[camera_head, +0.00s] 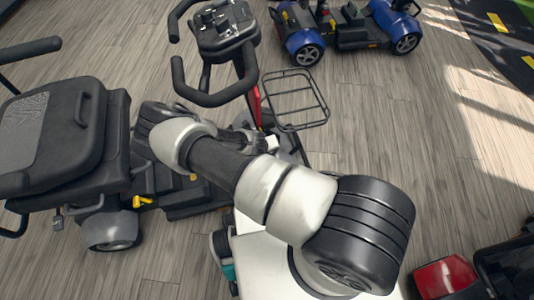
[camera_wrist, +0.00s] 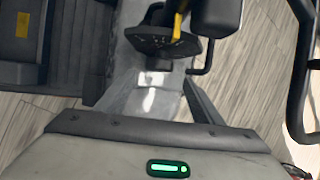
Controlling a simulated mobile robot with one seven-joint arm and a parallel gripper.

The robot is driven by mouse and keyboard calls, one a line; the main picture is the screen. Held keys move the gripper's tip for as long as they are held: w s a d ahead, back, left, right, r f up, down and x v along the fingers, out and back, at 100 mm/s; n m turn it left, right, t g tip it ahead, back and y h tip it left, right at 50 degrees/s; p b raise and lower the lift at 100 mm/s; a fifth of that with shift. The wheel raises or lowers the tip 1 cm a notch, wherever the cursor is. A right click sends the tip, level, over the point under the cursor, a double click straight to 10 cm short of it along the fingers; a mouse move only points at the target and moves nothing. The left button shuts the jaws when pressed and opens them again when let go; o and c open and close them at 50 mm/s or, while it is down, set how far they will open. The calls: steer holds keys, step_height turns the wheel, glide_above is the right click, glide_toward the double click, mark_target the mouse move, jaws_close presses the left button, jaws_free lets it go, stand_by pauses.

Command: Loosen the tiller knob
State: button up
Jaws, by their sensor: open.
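The scooter's tiller (camera_head: 248,72) rises at the upper middle of the head view, with its dark control head (camera_head: 222,28) and looped handlebars on top. I cannot make out the tiller knob for certain; my arm covers the lower tiller area. My gripper (camera_head: 258,140) is near the foot of the tiller, partly hidden by my arm. It is open, and I see nothing held. In the wrist view, its pale housing with a green light fills the bottom. Ahead are a dark plate (camera_wrist: 160,42) and a narrow yellow part (camera_wrist: 178,26); their exact identity is unclear.
The scooter's padded seat (camera_head: 52,130) stands at the left. A wire basket (camera_head: 296,98) is right of the tiller. A blue scooter (camera_head: 345,28) stands at the back, and a red one (camera_head: 445,277) at the lower right. The wooden floor at the right is clear.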

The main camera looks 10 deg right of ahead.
steer(key=b+x, duration=0.1)
steer(key=x, duration=0.5)
steer(key=shift+w+d+f+b, duration=0.1)
steer(key=shift+w+f+b, duration=0.05)
steer(key=shift+f+b, duration=0.2)
steer(key=c, duration=1)
